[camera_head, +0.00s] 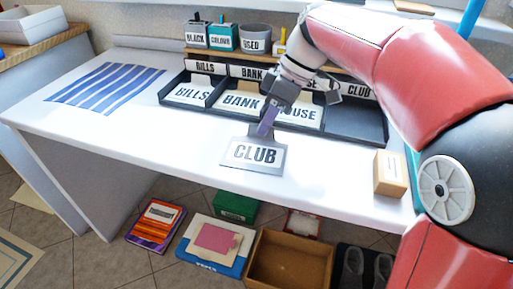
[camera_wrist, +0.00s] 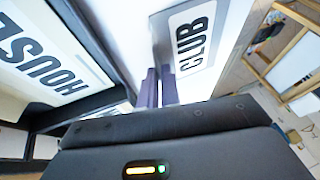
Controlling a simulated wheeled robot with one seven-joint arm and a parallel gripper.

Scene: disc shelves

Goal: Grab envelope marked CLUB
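The envelope marked CLUB (camera_head: 254,154) is a grey flat piece with a white label and a narrower tab at its back edge. It is over the front middle of the white table, in front of the tray; I cannot tell whether it touches the table. My gripper (camera_head: 266,127) points down at the tab. In the wrist view the purple fingers (camera_wrist: 160,88) are close together, with the grey edge of the envelope (camera_wrist: 195,42) between them. The gripper looks shut on the tab. The fingers partly hide the tab.
A black tray (camera_head: 357,128) has labelled compartments; BILLS (camera_head: 193,93), BANK (camera_head: 241,103) and HOUSE (camera_head: 299,113) envelopes lie in three, and the CLUB compartment at right looks empty. A wooden block (camera_head: 391,175) is at the table's right. A striped mat (camera_head: 107,86) is left. Boxes (camera_head: 290,262) stand below.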

